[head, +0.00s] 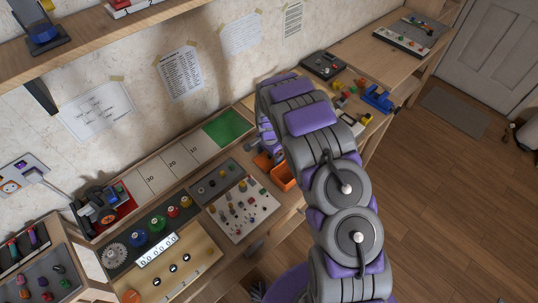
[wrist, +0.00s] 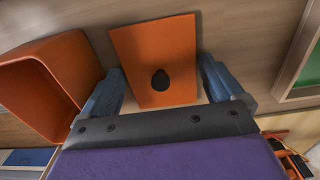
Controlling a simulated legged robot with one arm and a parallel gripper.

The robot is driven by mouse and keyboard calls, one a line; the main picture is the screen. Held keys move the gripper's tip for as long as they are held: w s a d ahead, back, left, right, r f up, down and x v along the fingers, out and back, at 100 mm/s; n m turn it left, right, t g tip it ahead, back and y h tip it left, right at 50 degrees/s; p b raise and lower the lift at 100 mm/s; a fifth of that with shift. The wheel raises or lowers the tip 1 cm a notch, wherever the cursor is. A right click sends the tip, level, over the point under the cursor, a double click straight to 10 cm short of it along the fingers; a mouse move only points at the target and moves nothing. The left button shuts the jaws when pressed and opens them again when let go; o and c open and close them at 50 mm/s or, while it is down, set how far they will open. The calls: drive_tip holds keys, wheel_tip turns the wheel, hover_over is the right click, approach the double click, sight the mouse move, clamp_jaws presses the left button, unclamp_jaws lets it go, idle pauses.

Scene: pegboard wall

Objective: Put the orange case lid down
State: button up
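The orange case lid (wrist: 140,45) is a flat orange panel with a dark oval knob (wrist: 160,80) in the wrist view. It appears to lie flat on the wooden surface. My gripper (wrist: 163,64) has its two blue-grey fingers spread wide, one on each side of the lid, and nothing is clamped on the knob. Whether a finger touches the lid's edge is unclear. The open orange case (wrist: 80,62) stands just left of the lid. In the head view the case (head: 284,178) and part of the lid (head: 263,160) show beside my arm, which hides much of that area.
A green panel (head: 227,128) lies behind the lid near the wall. A tray of small parts (head: 245,208) is left of the case. Blue and yellow items (head: 377,97) lie further right on the bench. The bench's front edge is close to the case.

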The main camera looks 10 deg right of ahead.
drive_tip(key=shift+o, duration=0.3)
drive_tip(key=shift+r, duration=0.1)
wheel_tip(320, 180, up, 12)
drive_tip(key=p, duration=0.2)
drive_tip(key=shift+p, duration=0.3)
drive_tip(key=s+d+r+n, duration=0.2)
drive_tip(key=s+d+r, duration=0.1)
drive_tip(key=s+r, duration=0.6)
drive_tip(key=s+d+r+n, duration=0.2)
drive_tip(key=s+d+r, duration=0.1)
drive_tip(key=s+r, duration=0.55)
drive_tip(key=s+r+n+g, duration=0.1)
drive_tip(key=s+r+n, duration=0.2)
drive_tip(key=s, duration=1)
drive_tip(key=s+r+n, duration=0.3)
drive_tip(key=s, duration=1)
drive_tip(key=shift+d+r+n+g, duration=0.15)
drive_tip(key=shift+r+n+g, duration=0.1)
drive_tip(key=shift+n+g, duration=0.15)
drive_tip(key=shift+w, duration=0.1)
